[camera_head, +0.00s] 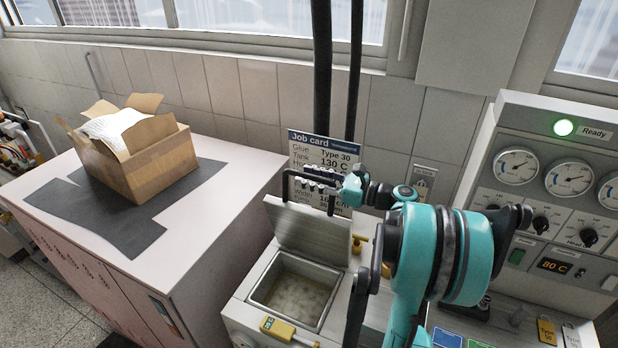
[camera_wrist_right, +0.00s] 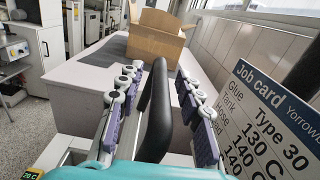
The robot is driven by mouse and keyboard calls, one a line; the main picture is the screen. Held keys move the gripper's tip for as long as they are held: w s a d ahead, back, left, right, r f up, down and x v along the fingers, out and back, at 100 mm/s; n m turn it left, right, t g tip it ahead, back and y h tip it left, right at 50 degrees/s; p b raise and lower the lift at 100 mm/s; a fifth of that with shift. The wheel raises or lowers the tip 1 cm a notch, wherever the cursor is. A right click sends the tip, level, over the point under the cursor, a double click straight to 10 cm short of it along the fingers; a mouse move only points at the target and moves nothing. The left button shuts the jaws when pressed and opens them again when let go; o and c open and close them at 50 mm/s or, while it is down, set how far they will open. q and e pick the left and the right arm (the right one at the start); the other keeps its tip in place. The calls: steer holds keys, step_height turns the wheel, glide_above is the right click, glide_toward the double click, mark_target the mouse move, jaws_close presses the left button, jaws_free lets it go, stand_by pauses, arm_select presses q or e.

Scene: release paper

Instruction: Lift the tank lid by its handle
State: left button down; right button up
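The grey tank lid (camera_head: 308,233) stands raised and tilted back at the rear of the open tank (camera_head: 262,289), which holds pale, grainy material. The lid's handle, a thick black bar (camera_wrist_right: 157,112), is at the lid's top edge. My right gripper (camera_head: 318,186) is at the handle. In the right wrist view, my right gripper (camera_wrist_right: 156,80) has one purple-padded finger on each side of the handle, with visible gaps on both sides, so it is open around it. My left gripper does not show.
A job card (camera_head: 325,155) stands just behind the handle, near dark hanging hoses (camera_head: 322,70). A carton (camera_head: 132,150) sits on the pale cabinet at left. A gauge panel (camera_head: 560,190) stands at right. A yellow device (camera_head: 278,328) is at the tank's front edge.

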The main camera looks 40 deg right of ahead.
steer(key=shift+w, duration=0.2)
jaws_close()
steer(key=w+d+m, duration=0.2)
steer(key=d, duration=0.2)
steer(key=w+d+f+m+b, duration=0.1)
steer(key=w+d+m, duration=0.1)
steer(key=d+m, duration=0.1)
steer(key=w+d+m, duration=0.2)
steer(key=d, duration=0.3)
steer(key=shift+w+d+f+m, duration=0.15)
steer(key=shift+m, duration=0.15)
jaws_free()
